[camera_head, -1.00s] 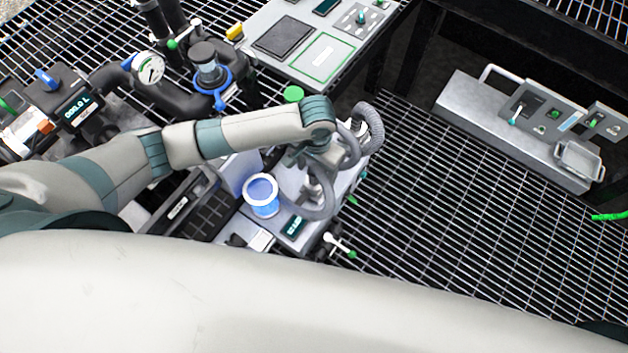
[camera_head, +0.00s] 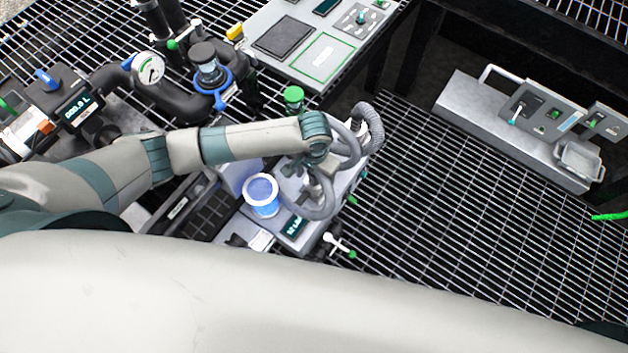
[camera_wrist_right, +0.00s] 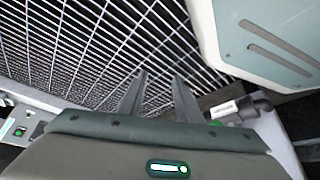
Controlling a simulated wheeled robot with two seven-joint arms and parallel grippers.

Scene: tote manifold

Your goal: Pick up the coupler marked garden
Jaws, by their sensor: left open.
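No lettering reading garden is legible, so I cannot tell which part is the marked coupler. A corrugated grey hose (camera_head: 370,128) loops around and beside my left wrist, over a light grey unit with a small display (camera_head: 294,227). My left gripper (camera_head: 294,188) points down over this unit, open; its fingertips are partly hidden by the wrist and hose, and I cannot see whether it touches anything. My right gripper (camera_wrist_right: 160,76) shows in the right wrist view with its two fingers apart and nothing between them, above the grating.
A green-capped container (camera_head: 293,97) stands behind my left wrist. Pipes with a gauge (camera_head: 148,69) fill the upper left. A metal box with switches (camera_head: 510,130) lies right. The grating (camera_head: 450,220) between is clear.

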